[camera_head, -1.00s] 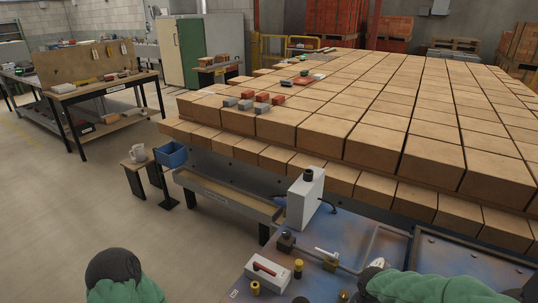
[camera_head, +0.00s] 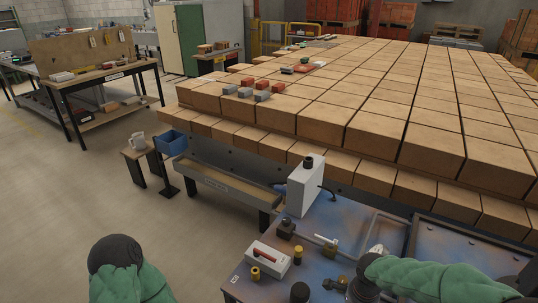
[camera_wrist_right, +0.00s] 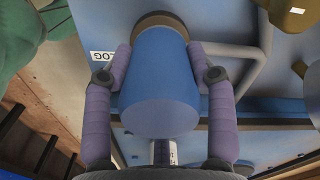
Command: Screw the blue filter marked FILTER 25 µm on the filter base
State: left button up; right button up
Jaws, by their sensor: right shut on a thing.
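In the right wrist view a plain blue cylinder (camera_wrist_right: 158,85), which I take to be the blue filter, sits between the two purple fingers of my right gripper (camera_wrist_right: 160,75). The gripper is shut on it. No FILTER 25 µm marking can be read on the side I see. A brass-coloured round part (camera_wrist_right: 160,20) shows behind its far end; I cannot tell whether they touch. In the head view my right gripper (camera_head: 360,289) is low over the bench, partly hidden by my sleeve. A brass fitting (camera_head: 336,283) is just left of it. My left gripper is out of view.
The blue bench (camera_head: 340,215) carries a white upright box (camera_head: 306,186), a grey box with a red handle (camera_head: 268,258), yellow cylinders (camera_head: 298,255) and a dark cylinder (camera_head: 300,292). A pipe runs along the bench.

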jog(key=o, duration=1.6)
notch_tip(320, 180, up, 12)
jog(key=shift+f, duration=0.1)
